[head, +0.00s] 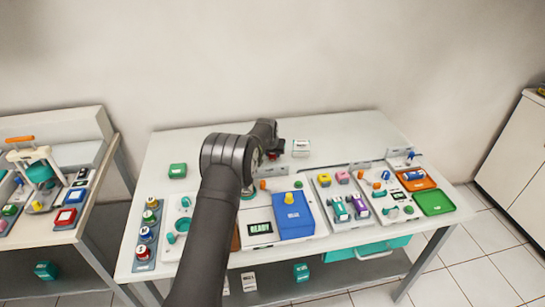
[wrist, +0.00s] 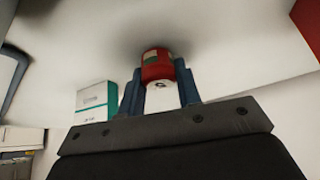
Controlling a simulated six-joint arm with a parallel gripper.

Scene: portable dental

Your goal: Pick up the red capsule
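The red capsule (wrist: 158,66) is between the two fingers of my gripper (wrist: 160,80) in the wrist view. It has a small light-coloured patch on its side. The dark blue fingertips lie against both its sides, with no clear gap. In the head view my gripper (head: 271,150) is over the back middle of the white table, largely hidden by my own arm. A bit of red (head: 273,156) shows at its tip. A shadow surrounds the capsule on the pale surface behind it; I cannot tell whether it touches that surface.
A small white box (head: 300,147) stands just right of my gripper; it also shows in the wrist view (wrist: 92,102). A green block (head: 178,170) is at the left. Panels, a blue box (head: 294,215) and trays fill the front. The back left is clear.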

